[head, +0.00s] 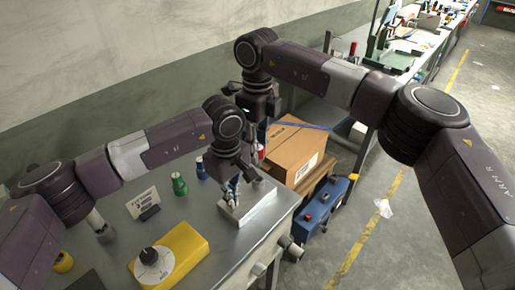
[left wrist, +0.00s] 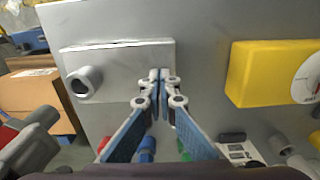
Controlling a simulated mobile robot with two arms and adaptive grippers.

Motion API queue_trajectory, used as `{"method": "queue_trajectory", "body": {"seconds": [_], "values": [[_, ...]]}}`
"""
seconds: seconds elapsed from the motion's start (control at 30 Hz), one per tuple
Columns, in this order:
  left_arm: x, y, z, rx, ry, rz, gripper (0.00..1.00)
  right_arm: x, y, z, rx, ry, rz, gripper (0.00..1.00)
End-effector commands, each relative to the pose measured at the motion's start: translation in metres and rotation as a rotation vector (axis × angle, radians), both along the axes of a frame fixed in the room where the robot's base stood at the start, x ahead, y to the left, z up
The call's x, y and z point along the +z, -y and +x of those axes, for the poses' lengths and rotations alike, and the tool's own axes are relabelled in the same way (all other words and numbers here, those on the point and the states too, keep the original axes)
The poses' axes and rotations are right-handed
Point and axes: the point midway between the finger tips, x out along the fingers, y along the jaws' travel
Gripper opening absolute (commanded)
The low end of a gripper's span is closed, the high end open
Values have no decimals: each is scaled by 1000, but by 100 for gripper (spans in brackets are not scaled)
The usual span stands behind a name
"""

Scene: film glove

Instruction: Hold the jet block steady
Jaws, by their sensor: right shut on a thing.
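The jet block, a pale grey block (head: 245,203), lies flat near the right edge of the metal table. In the left wrist view the block (left wrist: 112,60) has a short round nozzle at its left end. My left gripper (head: 233,193) points down at the block. In the left wrist view its fingertips (left wrist: 158,76) are together over the block's right part, with no gap visible. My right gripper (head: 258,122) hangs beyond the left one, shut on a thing. A red thing (head: 261,152) shows just below it; the grip itself is hidden.
A yellow box with a dial (head: 172,258) stands at the table's front. Green (head: 179,184) and blue (head: 201,167) bottles and a small sign (head: 142,203) stand behind it. A cardboard box (head: 296,150) and a blue machine (head: 322,202) are beyond the right edge.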

Motion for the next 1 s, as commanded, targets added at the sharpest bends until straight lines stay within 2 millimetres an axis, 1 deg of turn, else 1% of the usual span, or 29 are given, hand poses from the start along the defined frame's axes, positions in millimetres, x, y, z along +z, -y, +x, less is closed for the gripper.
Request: {"method": "queue_trajectory", "body": {"seconds": [0.47, 0.87, 1.0], "values": [[0, 0, 0, 0, 0, 0, 0, 0, 0, 0, 0, 0, 0, 0], [-11, 0, 0, 1, -1, 1, 0, 0, 0, 0, 0, 0, 0, 0], [-10, 0, 0, 0, -1, 1, 0, 0, 0, 0, 0, 0, 0, 0]]}}
